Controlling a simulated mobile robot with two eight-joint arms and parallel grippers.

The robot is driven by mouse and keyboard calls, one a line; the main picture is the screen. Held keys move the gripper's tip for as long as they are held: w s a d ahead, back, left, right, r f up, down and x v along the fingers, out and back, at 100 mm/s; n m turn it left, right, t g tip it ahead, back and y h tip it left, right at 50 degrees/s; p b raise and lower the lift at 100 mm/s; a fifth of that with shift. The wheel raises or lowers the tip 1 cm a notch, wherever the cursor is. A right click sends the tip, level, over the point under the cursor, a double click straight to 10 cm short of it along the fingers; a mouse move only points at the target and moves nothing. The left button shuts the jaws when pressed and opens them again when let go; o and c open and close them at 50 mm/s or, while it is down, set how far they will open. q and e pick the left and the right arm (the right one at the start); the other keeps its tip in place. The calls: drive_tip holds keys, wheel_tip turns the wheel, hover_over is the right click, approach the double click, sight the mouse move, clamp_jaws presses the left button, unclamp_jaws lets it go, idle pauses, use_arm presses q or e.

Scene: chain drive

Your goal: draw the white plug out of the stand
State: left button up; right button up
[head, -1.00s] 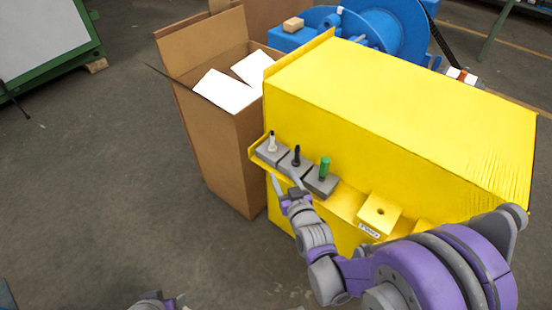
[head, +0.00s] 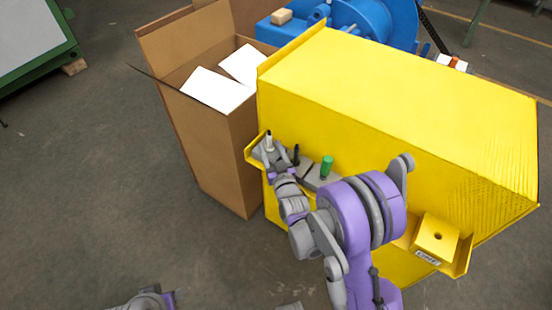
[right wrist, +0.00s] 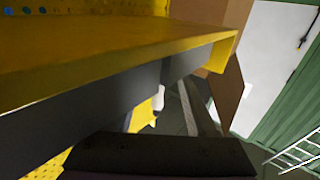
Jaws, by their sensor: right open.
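The white plug (head: 269,141) stands upright in the leftmost grey block of the stand, on the yellow ledge at the left end of the yellow housing. My right gripper (head: 267,157) is open and close beside this plug, at its near side. Its fingers overlap the grey block in the head view, and I cannot tell whether they touch the plug. In the right wrist view a small white piece (right wrist: 158,98), probably the plug, shows beyond the dark gripper parts. Only grey and purple parts of my left arm show at the bottom edge of the head view.
A black plug (head: 296,153) and a green plug (head: 326,167) stand to the right of the white one. The yellow housing (head: 400,110) rises behind them. A yellow block with a hole (head: 436,240) sits further right. An open cardboard box (head: 215,150) stands at left.

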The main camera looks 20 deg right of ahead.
drive_tip(key=shift+w, duration=1.05)
clamp_jaws()
